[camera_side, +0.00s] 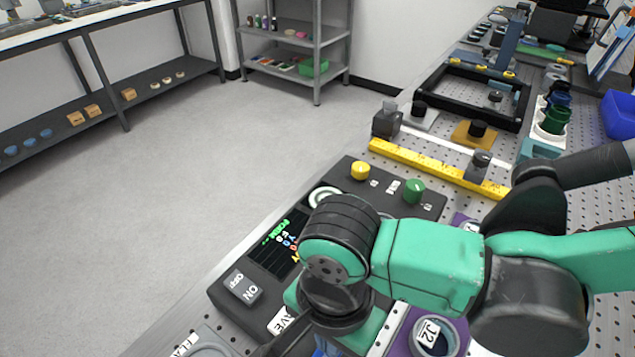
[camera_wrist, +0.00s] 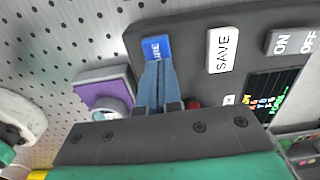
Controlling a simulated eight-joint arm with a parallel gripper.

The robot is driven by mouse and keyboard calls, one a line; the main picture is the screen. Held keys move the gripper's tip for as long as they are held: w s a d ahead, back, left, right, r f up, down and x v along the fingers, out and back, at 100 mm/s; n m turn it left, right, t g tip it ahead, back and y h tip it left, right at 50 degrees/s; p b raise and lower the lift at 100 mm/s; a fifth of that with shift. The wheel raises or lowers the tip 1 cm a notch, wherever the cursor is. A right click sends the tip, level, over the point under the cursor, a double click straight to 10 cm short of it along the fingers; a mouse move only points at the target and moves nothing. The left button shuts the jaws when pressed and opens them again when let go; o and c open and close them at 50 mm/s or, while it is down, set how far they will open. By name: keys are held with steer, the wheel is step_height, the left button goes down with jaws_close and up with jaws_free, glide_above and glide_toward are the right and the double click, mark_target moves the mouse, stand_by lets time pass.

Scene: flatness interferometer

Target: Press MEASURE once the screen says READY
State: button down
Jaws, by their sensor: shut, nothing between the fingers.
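The blue MEASURE button (camera_wrist: 157,46) shows in the wrist view, its label partly covered by my fingers. My gripper (camera_wrist: 158,64) is shut and empty, its fingertips over the lower part of the button. I cannot tell whether they touch it. The screen (camera_wrist: 268,92) lies to the right in the wrist view. It also shows in the side view (camera_side: 284,247), dark with green and coloured text, partly covered by my arm. The words are too small and blurred to read. In the side view my wrist hides the fingertips.
The white SAVE button (camera_wrist: 222,50) is right of MEASURE, with the ON/OFF switch (camera_wrist: 291,42) beyond it. A red knob (camera_wrist: 193,103) is close to my fingers. A purple block (camera_wrist: 103,92) stands left of the panel. Yellow (camera_side: 360,170) and green (camera_side: 413,190) knobs sit on the far panel end.

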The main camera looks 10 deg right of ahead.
steer(key=shift+f, duration=0.15)
steer(key=shift+f, duration=0.85)
steer(key=shift+r, duration=0.1)
step_height(320, 180, up, 14)
steer(key=shift+r, duration=0.15)
stand_by(1.1)
